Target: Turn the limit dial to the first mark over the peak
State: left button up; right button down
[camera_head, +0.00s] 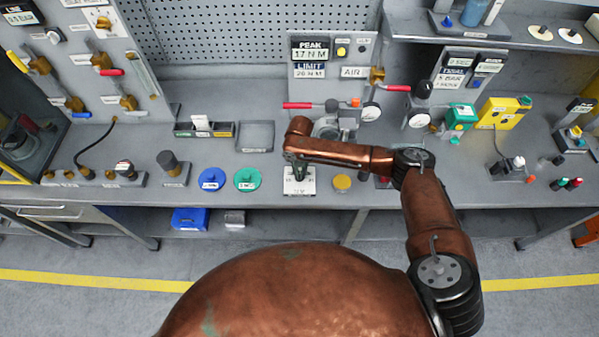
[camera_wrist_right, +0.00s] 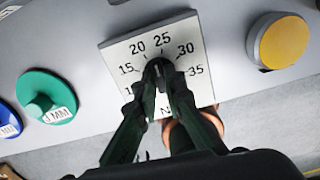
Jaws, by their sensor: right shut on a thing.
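The limit dial is a white plate (camera_head: 299,188) with a dark knob at the bench's front edge. In the right wrist view the plate (camera_wrist_right: 180,32) shows marks 15, 20, 25, 30 and 35; lower marks are partly hidden. My right gripper (camera_head: 300,170) reaches down over the dial. In the wrist view its fingers (camera_wrist_right: 159,70) are shut on the knob. The knob's pointer is hidden, so its exact mark is not visible. The display (camera_head: 309,58) reads PEAK 17 N M and LIMIT about 26 N M. My left gripper is not in view.
A yellow button (camera_head: 342,182) stands right of the dial. Green (camera_head: 247,179) and blue (camera_head: 212,179) discs lie left of it. A valve with red handles (camera_head: 298,105) stands behind. The bench between the discs and the rear tray (camera_head: 256,136) is clear.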

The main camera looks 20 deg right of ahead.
aim_at(300, 175)
jog(key=shift+n, duration=2.3)
jog(key=c, duration=2)
grip_release()
notch_tip(300, 175, up, 12)
